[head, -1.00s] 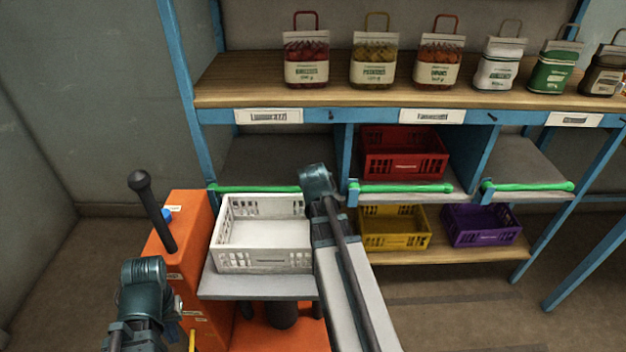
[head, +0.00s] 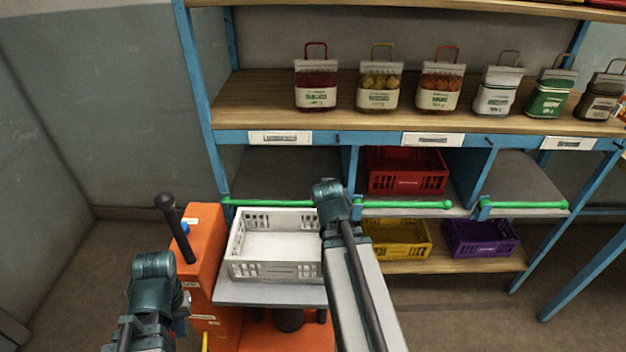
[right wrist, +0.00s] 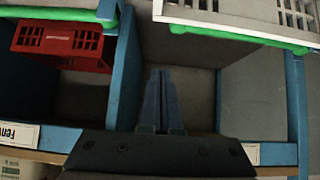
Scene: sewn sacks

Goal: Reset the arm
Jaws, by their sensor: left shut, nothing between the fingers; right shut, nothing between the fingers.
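My left arm comes in at the lower left of the head view. Its gripper (head: 182,316) is mostly hidden behind the teal wrist joint, beside the orange body with the black lever. My right arm reaches up the middle of the head view, just right of the white crate (head: 270,271); its gripper is hidden there. In the right wrist view the right gripper (right wrist: 161,76) has its two fingers together, with nothing between them. It points at an empty grey shelf bay, with the red crate (right wrist: 58,42) at the upper left and the white crate at the upper right.
The blue-framed shelf (head: 345,139) carries several labelled bags on its wooden top. A red crate (head: 405,182) sits in the middle bay, with yellow (head: 398,254) and purple (head: 482,250) crates below. Green bars (head: 290,203) edge the bays. Floor is clear at right.

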